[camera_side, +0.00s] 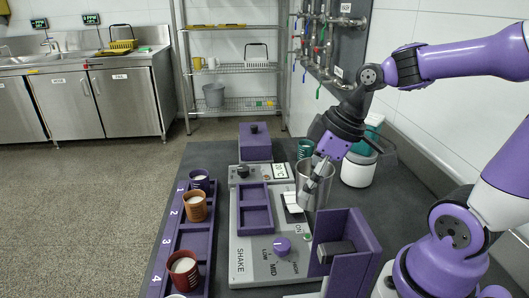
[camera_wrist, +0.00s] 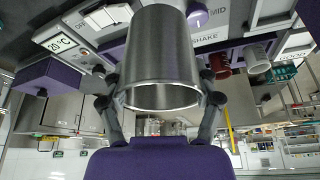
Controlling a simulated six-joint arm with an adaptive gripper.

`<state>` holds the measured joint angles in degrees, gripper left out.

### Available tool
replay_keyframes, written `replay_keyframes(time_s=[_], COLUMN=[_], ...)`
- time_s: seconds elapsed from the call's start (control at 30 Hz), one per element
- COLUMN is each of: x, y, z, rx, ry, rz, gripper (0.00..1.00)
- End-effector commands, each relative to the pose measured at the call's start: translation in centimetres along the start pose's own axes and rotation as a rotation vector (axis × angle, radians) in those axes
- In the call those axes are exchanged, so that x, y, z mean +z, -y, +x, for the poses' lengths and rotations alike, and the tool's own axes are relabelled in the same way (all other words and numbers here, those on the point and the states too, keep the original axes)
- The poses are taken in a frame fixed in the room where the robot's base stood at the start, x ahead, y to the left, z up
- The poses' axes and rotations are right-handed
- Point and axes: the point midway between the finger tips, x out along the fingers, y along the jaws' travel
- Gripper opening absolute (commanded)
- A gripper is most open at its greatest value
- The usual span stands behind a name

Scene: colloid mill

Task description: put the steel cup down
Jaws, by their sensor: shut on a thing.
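The steel cup (camera_side: 304,184) is a plain brushed-metal cup at the right edge of the mill's control panel in the side view. My gripper (camera_side: 319,180) is shut on it, with its fingers around the cup's sides. In the wrist view the cup (camera_wrist: 162,45) fills the upper middle, between the two dark fingers of my gripper (camera_wrist: 160,102). The cup looks about upright in the side view. Its base is close to the panel and dark bench, and I cannot tell whether it touches them.
The grey panel (camera_side: 245,245) has a purple knob (camera_side: 282,246) and a purple tray. A purple rack (camera_side: 178,245) with several cups stands left. A purple open box (camera_side: 368,245) is in front, a white-and-green container (camera_side: 358,170) right, a green cup (camera_side: 305,148) behind. Some dark bench (camera_side: 215,160) is bare.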

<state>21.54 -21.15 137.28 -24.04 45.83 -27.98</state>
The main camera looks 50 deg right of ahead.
Motion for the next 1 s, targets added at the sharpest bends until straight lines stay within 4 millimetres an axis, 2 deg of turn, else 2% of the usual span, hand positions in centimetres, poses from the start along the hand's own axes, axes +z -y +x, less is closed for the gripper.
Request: replay_keyframes(time_s=[0.13, 0.23, 0.4, 0.53, 0.7, 0.8, 0.87, 1.0], x=[-3.5, -6.8, -11.9, -14.5, -16.1, -16.5, -16.6, -17.0], y=[1.1, 2.6, 7.3, 11.5, 15.6, 16.6, 16.4, 13.7], z=[0.9, 2.0, 3.9, 5.1, 6.0, 6.3, 6.7, 8.8], rx=[-0.002, 0.002, 0.013, 0.019, 0.026, 0.028, 0.03, 0.034], ry=[-0.001, 0.0, -0.001, -0.002, -0.002, -0.003, -0.002, 0.0], rz=[-0.005, 0.003, 0.023, 0.037, 0.053, 0.058, 0.062, 0.069], gripper=[0.29, 0.29, 0.29, 0.29, 0.29, 0.29, 0.29, 0.29])
